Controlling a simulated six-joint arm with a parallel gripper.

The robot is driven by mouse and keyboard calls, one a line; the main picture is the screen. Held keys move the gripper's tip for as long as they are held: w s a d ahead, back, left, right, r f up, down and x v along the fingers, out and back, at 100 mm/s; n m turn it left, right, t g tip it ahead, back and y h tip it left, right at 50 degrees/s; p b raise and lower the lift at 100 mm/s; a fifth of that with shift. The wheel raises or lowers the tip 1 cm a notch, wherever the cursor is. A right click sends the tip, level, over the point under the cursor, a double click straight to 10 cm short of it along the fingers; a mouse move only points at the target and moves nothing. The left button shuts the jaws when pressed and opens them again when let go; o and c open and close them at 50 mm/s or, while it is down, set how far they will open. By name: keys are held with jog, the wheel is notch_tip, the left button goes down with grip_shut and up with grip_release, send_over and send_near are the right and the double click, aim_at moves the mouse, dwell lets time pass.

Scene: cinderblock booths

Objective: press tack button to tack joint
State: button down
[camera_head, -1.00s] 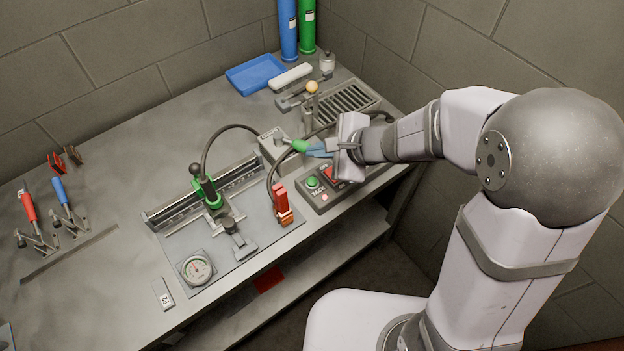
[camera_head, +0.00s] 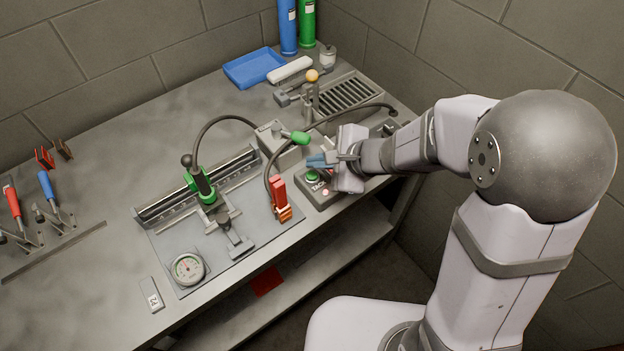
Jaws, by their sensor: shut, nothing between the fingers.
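The tack button (camera_head: 312,175) is a round green button on a dark control box (camera_head: 320,196) marked TACK, near the front right of the workbench. My gripper (camera_head: 312,161) is shut and empty, with its blue-grey fingertips just above and behind the green button as seen here. I cannot tell whether the fingertips touch it. My gripper's body hides the right part of the box. The joint fixture (camera_head: 215,217) stands left of the box, with a green-collared torch (camera_head: 201,184) over it.
A green-tipped lever (camera_head: 299,138) on a grey box stands close behind my gripper. A red clamp (camera_head: 279,195) stands just left of the control box. A black cable arches over the bench. A dial gauge (camera_head: 188,268) lies front left.

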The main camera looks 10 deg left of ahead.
aim_at(316, 178)
jog(key=shift+f+b, duration=0.6)
jog(key=shift+f, duration=0.25)
jog(key=shift+f, duration=0.1)
dwell(1.5)
jog(key=shift+f+b, duration=0.3)
jog(key=shift+b, duration=0.25)
jog(key=shift+f+b, duration=0.5)
jog(key=shift+b, duration=0.1)
dwell(0.7)
dwell(0.4)
jog(key=shift+r+p, duration=0.7)
jog(key=shift+r, duration=0.2)
jog(key=shift+r+p, duration=2.05)
jog(key=shift+r, duration=0.5)
